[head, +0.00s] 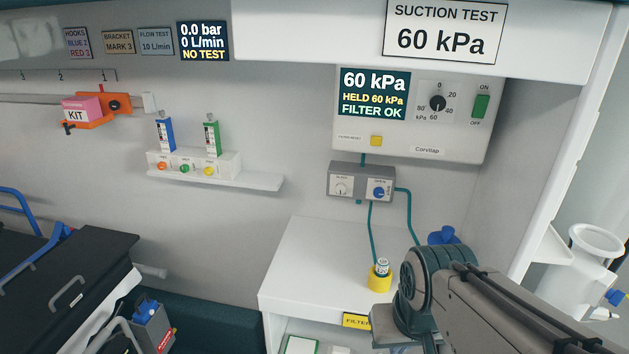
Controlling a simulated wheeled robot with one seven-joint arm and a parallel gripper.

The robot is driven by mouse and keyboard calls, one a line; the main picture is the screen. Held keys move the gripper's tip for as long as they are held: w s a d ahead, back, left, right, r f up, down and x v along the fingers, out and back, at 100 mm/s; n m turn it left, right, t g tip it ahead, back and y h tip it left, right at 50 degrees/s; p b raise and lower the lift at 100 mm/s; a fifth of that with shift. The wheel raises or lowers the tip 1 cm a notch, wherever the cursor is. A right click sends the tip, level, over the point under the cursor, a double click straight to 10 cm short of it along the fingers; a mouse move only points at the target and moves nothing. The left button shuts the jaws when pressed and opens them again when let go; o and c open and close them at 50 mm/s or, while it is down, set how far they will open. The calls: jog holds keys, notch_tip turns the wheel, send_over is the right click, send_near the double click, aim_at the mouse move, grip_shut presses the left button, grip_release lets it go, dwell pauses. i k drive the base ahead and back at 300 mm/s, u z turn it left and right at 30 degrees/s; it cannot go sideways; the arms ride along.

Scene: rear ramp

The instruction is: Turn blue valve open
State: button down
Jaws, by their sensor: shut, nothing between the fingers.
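A blue knob (379,193) sits on the right half of a small grey valve box (334,184) under the wall suction unit. A white-faced dial is on the left half of the box. The small lettering above the knob is too blurred to read, and I cannot tell its setting. Teal tubes run from the box, one down to a yellow cup (379,281) on the white counter. My arm comes in from the lower right, in front of the counter. Its fingertips are not visible.
The suction unit (414,115) reads 60 kPa, HELD 60 kPa, FILTER OK. Another blue part (443,235) shows behind my arm. A white shelf (230,180) with two flow meters is on the left wall. The white counter (310,260) is mostly clear at left.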

aim_at(379, 193)
jog(key=k, duration=1.3)
jog(key=u, duration=0.45)
jog(key=i, duration=0.6)
jog(key=u, duration=0.6)
jog(key=i, duration=0.75)
jog(key=z, duration=0.8)
jog(key=i, duration=0.8)
jog(key=z, duration=0.7)
